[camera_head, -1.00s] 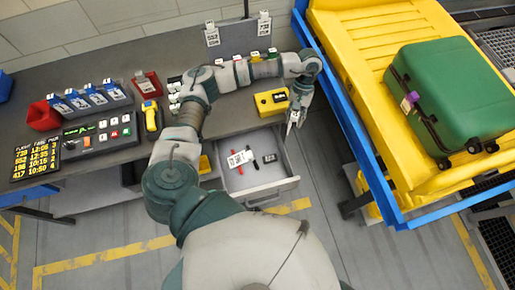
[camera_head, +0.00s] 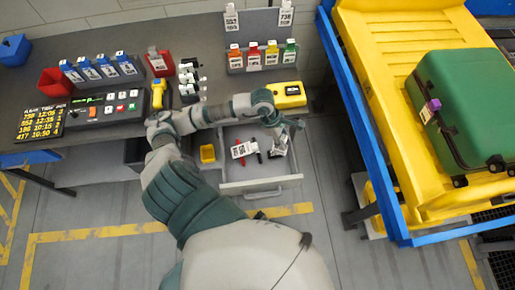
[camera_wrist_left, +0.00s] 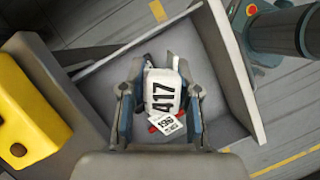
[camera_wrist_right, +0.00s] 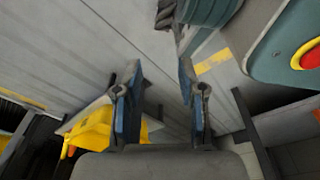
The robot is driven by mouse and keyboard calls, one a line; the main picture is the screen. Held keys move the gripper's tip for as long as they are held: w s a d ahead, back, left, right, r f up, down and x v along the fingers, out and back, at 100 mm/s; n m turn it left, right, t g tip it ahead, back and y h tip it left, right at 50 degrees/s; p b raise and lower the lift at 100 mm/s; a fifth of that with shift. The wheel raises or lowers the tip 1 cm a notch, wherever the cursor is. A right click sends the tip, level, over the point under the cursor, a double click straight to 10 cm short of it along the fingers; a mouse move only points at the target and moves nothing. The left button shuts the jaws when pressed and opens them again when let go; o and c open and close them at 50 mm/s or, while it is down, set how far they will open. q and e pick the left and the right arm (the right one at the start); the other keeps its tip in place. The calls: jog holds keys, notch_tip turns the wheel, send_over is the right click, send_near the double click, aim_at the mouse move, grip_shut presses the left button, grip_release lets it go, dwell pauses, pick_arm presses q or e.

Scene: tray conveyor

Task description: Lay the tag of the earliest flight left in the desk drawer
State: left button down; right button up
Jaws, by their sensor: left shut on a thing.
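My left gripper (camera_head: 280,146) is shut on a white tag marked 417 (camera_wrist_left: 162,92) and holds it over the open desk drawer (camera_head: 262,187). Another white tag (camera_head: 243,149), reading 196 in the left wrist view (camera_wrist_left: 166,122), lies in the drawer with a red item. From these views I cannot tell whether the held tag touches the drawer floor. My right gripper (camera_wrist_right: 160,105) is open and empty in the right wrist view; it is outside the head view. The flight board (camera_head: 40,122) lists 196 at 10:15 and 417 at 10:50.
A yellow device (camera_head: 290,95) sits on the desk behind the drawer. A rack (camera_head: 262,42) holds several tags. A yellow tray (camera_head: 365,40) with a green suitcase (camera_head: 465,105) stands on the blue-edged conveyor at the right. The control panel (camera_head: 105,112) is at the left.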

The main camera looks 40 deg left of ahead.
pick_arm(q)
jog(key=shift+n+t, duration=0.3)
jog(key=shift+n, duration=0.6)
jog(key=f, duration=0.7)
jog(key=a+f+b, duration=0.1)
jog(key=f, duration=0.3)
jog(key=shift+s+f, duration=0.25)
jog(key=shift+f, duration=0.05)
jog(key=c, duration=0.8)
grip_release()
jog(key=shift+a, duration=0.35)
jog(key=shift+c, duration=0.2)
pick_arm(e)
jog(key=w+r, duration=0.1)
jog(key=w+a+r, duration=0.1)
jog(key=w, duration=0.1)
jog(key=shift+r, duration=0.4)
pick_arm(q)
jog(key=shift+d, duration=0.15)
jog(key=shift+r, duration=0.35)
jog(key=v, duration=1.1)
jog(key=shift+r, duration=0.2)
pick_arm(e)
jog(key=shift+s+f, duration=0.2)
jog(key=shift+f, duration=0.3)
